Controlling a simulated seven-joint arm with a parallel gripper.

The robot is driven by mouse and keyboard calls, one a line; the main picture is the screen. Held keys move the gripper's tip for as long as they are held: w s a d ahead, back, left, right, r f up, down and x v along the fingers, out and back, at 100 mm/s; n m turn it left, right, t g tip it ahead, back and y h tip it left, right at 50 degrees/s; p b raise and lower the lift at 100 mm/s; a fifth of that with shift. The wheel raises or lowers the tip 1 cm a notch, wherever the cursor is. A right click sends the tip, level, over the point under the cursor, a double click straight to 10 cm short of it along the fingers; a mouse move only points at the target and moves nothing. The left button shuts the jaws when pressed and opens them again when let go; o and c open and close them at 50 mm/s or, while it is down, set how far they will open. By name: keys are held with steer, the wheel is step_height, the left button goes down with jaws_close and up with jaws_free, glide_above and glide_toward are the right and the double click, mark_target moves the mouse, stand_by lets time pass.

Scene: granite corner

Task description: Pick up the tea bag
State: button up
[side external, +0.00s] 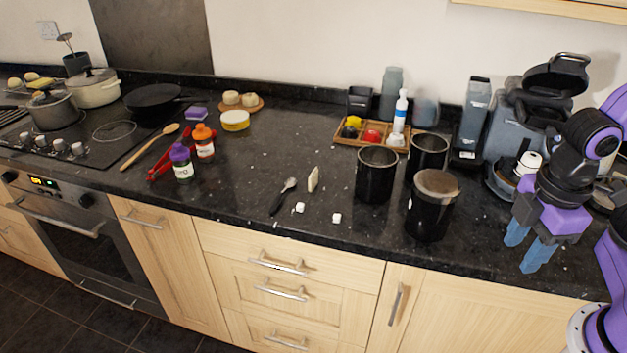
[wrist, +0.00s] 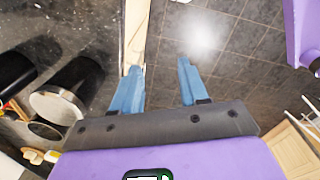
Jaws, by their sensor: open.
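A small cream-coloured flat piece (side external: 313,178), which looks like the tea bag, stands on edge on the dark granite counter, left of the black canisters. It is not visible in the wrist view. My gripper (side external: 521,250) is open and empty at the far right, near the counter's front edge, well right of the tea bag. In the wrist view my gripper (wrist: 160,70) points down over the counter's front edge and the tiled floor, with nothing between its fingers.
Several black canisters (side external: 378,178) stand between my gripper and the tea bag. A dark spoon (side external: 284,195) and two white cubes (side external: 299,207) lie near the tea bag. A coffee machine (side external: 510,125) is behind my gripper.

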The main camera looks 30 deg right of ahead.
steer(key=w+a+n+t+h, duration=0.1)
steer(key=w+a+n+h, duration=0.1)
steer(key=w+a, duration=0.35)
steer(key=w+a+f+n+t+h, duration=0.1)
steer(key=w+a+n+t, duration=0.15)
steer(key=w, duration=0.65)
steer(key=w+a+n+h, duration=0.2)
steer(key=w+a, duration=0.3)
steer(key=w, duration=0.3)
steer(key=n+t+h, duration=0.4)
steer(key=n+h, duration=0.1)
steer(key=n, duration=0.1)
glide_toward(316, 175)
steer(key=v, duration=0.3)
steer(key=s+f+v, duration=0.1)
steer(key=v, duration=0.1)
steer(key=shift+s+a+r, duration=0.15)
steer(key=shift+a+r, duration=0.05)
steer(key=shift+w+a+f+t, duration=0.25)
steer(key=shift+w+f+t, duration=0.05)
steer(key=shift+w+t, duration=0.15)
steer(key=shift+n, duration=0.25)
steer(key=x, duration=1.7)
steer(key=shift+d, duration=0.25)
jaws_close()
